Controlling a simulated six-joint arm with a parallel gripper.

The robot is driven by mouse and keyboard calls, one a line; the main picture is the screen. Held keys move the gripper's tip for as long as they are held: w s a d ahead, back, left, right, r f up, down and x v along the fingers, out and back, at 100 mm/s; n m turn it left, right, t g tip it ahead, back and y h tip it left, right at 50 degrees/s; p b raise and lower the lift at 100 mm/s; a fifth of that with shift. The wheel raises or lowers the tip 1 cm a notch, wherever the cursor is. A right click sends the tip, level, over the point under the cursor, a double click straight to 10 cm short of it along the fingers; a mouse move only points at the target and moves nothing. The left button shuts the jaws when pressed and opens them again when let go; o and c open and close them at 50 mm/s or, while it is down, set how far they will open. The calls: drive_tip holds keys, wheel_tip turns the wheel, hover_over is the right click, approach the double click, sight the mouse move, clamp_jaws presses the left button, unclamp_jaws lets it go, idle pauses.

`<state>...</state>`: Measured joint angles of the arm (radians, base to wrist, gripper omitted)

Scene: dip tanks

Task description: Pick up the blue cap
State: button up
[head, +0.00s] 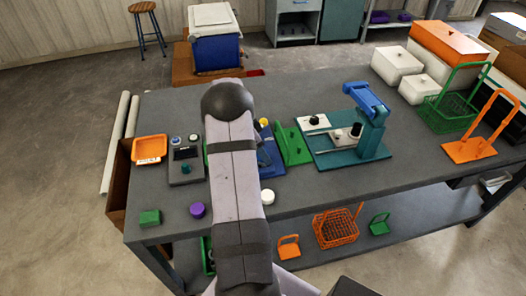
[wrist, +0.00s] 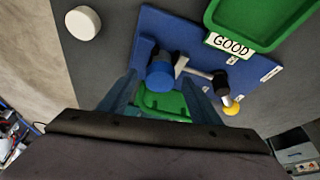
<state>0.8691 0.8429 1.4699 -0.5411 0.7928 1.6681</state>
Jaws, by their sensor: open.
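The blue cap (wrist: 160,74) shows in the wrist view as a short blue cylinder above a blue board (wrist: 185,32). Dark and grey fixture parts lie close beside it. My gripper (wrist: 161,88) is open, with one bluish finger on each side of the cap's near part. I cannot tell whether either finger touches it. In the head view my arm hides the cap and most of the gripper; part of the blue board (head: 270,165) shows to the arm's right.
A green tray labelled GOOD (wrist: 255,20) and a white cap (wrist: 83,22) lie near the board. A teal press (head: 372,130) stands right. The table's front right is clear.

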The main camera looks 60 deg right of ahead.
drive_tip(key=shift+d+f, duration=0.1)
drive_tip(key=shift+f, duration=0.05)
drive_tip(key=c, duration=1.1)
drive_tip(key=shift+r+b, duration=0.3)
drive_tip(key=shift+r, duration=7)
